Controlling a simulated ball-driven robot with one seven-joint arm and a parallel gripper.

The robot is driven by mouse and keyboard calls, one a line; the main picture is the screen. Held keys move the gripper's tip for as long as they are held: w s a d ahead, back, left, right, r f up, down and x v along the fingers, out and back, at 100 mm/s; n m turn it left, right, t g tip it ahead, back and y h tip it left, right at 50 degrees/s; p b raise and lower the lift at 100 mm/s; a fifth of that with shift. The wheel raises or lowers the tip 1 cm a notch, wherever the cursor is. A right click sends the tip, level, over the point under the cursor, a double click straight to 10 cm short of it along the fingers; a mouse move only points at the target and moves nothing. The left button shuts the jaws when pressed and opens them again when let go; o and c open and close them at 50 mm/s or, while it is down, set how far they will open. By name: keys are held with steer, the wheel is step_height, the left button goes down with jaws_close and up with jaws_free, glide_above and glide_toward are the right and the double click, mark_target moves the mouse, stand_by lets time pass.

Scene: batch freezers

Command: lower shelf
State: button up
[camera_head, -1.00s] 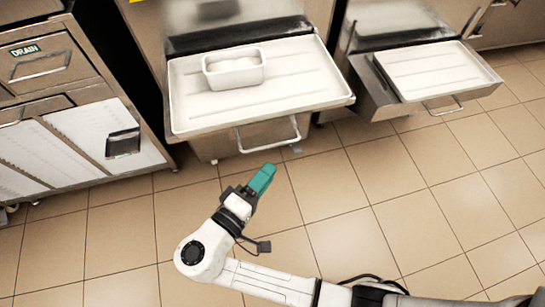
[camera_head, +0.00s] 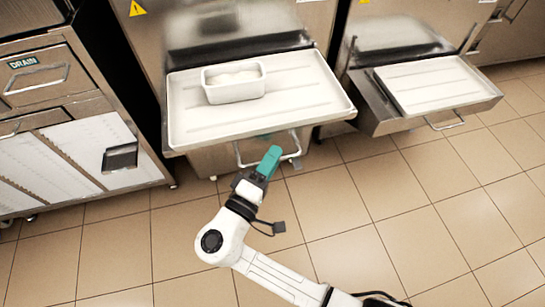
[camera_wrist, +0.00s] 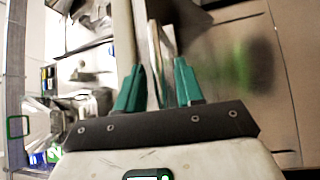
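A pulled-out shelf with a white surface (camera_head: 310,95) projects from the front of the left freezer in the head view. A looped metal handle (camera_head: 296,148) hangs below its front edge. My gripper (camera_head: 269,160) overlaps the middle of this handle in the head view. In the wrist view, my gripper's two teal fingers (camera_wrist: 158,82) stand apart. A narrow metal strip shows between them, but I cannot tell whether it is the handle or the shelf's edge, or whether the fingers touch it. Part of the handle is hidden behind the fingers.
A white tub (camera_head: 233,85) with pale contents sits on the shelf. A second freezer shelf (camera_head: 430,85) projects at the right. A steel cabinet with a drain drawer (camera_head: 38,75) stands at the left. The tiled floor (camera_head: 400,210) in front is clear.

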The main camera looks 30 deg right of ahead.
steer(key=shift+w+d, duration=0.15)
steer(key=shift+d, duration=0.15)
steer(key=shift+c, duration=0.4)
jaws_close()
